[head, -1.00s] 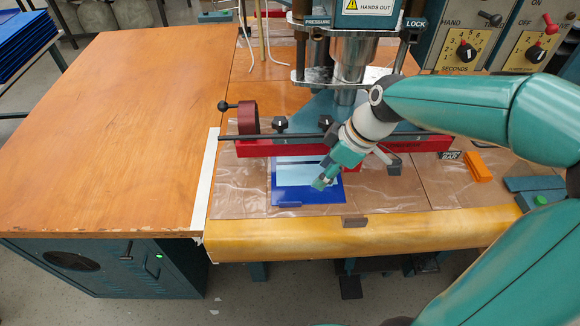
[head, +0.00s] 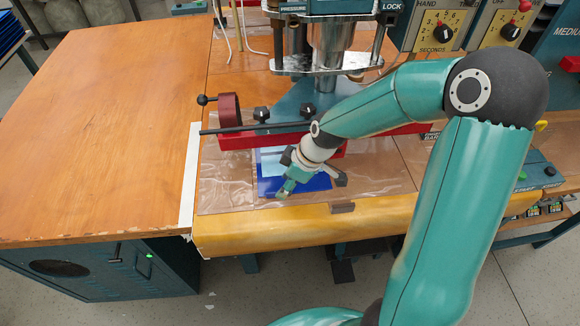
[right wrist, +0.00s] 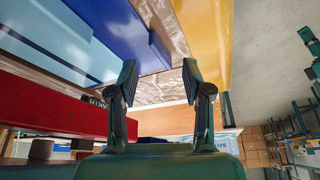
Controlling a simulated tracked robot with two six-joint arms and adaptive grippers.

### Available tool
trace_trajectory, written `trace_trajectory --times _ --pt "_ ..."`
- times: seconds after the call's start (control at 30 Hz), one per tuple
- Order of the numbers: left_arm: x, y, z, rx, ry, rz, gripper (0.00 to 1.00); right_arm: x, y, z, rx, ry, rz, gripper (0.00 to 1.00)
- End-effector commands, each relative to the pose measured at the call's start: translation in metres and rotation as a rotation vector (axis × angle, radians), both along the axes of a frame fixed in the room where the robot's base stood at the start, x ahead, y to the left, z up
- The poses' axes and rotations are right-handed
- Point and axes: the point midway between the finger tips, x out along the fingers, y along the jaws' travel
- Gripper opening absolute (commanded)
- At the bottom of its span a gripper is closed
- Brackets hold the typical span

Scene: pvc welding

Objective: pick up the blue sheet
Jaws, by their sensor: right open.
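The blue sheet (head: 318,183) lies flat on the press bed below the red bar, with a light blue piece (head: 268,161) on top of it. In the right wrist view the dark blue sheet (right wrist: 105,28) fills the upper left, with a raised blue tab (right wrist: 160,50) at its edge. My right gripper (head: 282,192) is over the front part of the sheet and hides some of it. In the right wrist view its fingers (right wrist: 160,78) are apart with nothing held between them, and the tab shows beyond the gap. My left gripper is not in view.
The red clamp bar (head: 240,142) runs just behind the sheet, under the press. A yellow padded edge (head: 260,235) lies in front. The wooden table (head: 100,130) on the left is clear. A stack of blue sheets (head: 10,38) stands at the far left.

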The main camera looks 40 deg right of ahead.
Motion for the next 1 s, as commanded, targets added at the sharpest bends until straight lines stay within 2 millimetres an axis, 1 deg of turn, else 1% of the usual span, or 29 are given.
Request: trace_trajectory --times 0.13,0.27,0.37,0.53,0.57,0.6,0.83,0.87,1.0 --pt "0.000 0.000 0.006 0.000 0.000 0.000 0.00 0.004 0.003 -0.022 0.003 0.007 0.000 0.49" --pt "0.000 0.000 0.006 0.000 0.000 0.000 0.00 0.009 0.007 -0.035 0.002 0.004 0.001 0.49" --pt "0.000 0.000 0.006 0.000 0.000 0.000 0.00 0.011 0.007 -0.039 0.000 0.002 -0.001 0.49" --pt "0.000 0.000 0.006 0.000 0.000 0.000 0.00 0.011 0.007 -0.039 0.001 0.001 -0.001 0.49" --pt "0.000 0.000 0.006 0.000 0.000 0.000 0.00 0.011 0.007 -0.039 0.001 0.001 -0.001 0.48" --pt "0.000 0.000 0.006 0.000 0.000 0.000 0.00 0.011 0.007 -0.039 0.001 0.001 -0.001 0.41" --pt "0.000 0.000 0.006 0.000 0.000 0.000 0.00 0.011 0.008 -0.040 0.001 0.002 0.000 0.03" --pt "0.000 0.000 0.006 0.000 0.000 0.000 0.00 0.011 0.008 -0.040 0.001 0.003 0.000 0.00" --pt "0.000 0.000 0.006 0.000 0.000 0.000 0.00 0.010 0.008 -0.040 0.002 0.004 -0.001 0.00"
